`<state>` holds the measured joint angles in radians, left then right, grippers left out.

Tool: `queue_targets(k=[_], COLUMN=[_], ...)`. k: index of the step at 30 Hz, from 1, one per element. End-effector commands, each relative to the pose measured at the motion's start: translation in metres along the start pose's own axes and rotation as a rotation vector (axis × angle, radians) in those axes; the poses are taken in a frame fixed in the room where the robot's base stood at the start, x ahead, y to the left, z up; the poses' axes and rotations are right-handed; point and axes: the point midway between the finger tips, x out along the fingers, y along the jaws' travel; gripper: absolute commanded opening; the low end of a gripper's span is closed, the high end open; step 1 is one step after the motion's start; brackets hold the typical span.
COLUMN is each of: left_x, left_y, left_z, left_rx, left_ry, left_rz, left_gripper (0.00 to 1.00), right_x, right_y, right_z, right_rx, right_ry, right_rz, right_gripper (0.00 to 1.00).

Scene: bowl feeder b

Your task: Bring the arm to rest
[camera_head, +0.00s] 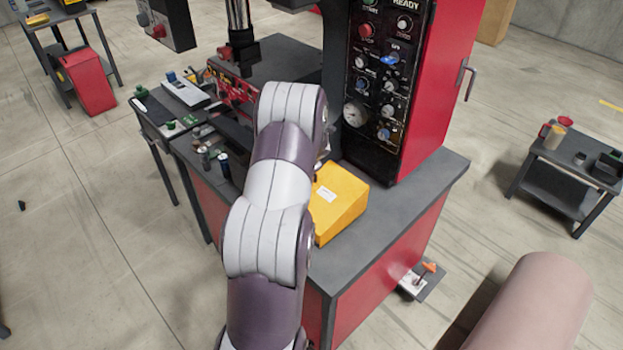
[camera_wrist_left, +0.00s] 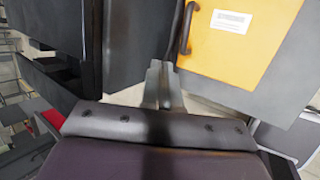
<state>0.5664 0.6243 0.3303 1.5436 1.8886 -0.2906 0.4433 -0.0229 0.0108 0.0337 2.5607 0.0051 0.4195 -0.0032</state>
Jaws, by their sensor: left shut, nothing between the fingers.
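My left arm (camera_head: 268,200) reaches up from the bottom of the head view, bent over the left part of the machine's bench. Its gripper is hidden behind the arm there. In the left wrist view my left gripper (camera_wrist_left: 160,68) is shut, its two fingers together with nothing between them. The fingertips show close to the lower left corner of a yellow box in that picture; I cannot tell the gap in depth. My right gripper is in neither view.
The yellow box (camera_head: 337,203) with a white label stands on the grey-topped red bench (camera_head: 415,205); it also shows in the left wrist view (camera_wrist_left: 270,50). The machine's control panel (camera_head: 378,85) rises behind it. A side table (camera_head: 560,160) stands right, with open floor between.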

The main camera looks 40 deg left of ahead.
Motion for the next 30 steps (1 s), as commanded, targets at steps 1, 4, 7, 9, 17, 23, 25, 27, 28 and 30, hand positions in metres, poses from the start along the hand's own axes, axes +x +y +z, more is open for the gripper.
queue_targets(k=[1,4,7,9,17,23,25,27,28,30], left_x=[-0.015,-0.033,-0.042,-0.045,-0.046,-0.075,-0.115,-0.155,-0.171,-0.204], left_y=[0.007,0.013,0.016,0.017,0.016,-0.061,-0.122,-0.176,-0.194,-0.227], left_z=[0.001,0.001,0.001,0.000,0.006,0.019,0.015,-0.006,-0.020,-0.056], left_rx=[-0.001,-0.001,-0.001,0.000,0.051,0.865,1.317,1.729,1.895,2.251], left_ry=[-0.002,-0.002,-0.002,-0.002,-0.031,-0.286,-0.441,-0.573,-0.620,-0.706], left_rz=[0.002,0.001,0.001,0.001,-0.003,-0.102,-0.175,-0.247,-0.274,-0.329], left_gripper=[0.00,0.00,0.00,0.00,0.00,0.00,0.00,0.00,0.00,0.00], right_x=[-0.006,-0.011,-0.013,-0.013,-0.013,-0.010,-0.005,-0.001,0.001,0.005], right_y=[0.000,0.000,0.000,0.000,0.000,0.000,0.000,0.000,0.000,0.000], right_z=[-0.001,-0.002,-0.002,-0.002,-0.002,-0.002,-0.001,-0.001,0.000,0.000], right_rx=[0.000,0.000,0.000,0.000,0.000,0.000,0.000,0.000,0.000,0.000], right_ry=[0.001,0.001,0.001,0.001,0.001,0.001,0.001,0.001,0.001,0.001], right_rz=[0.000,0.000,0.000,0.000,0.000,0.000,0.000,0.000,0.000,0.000], right_gripper=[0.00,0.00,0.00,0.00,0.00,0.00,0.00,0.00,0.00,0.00])
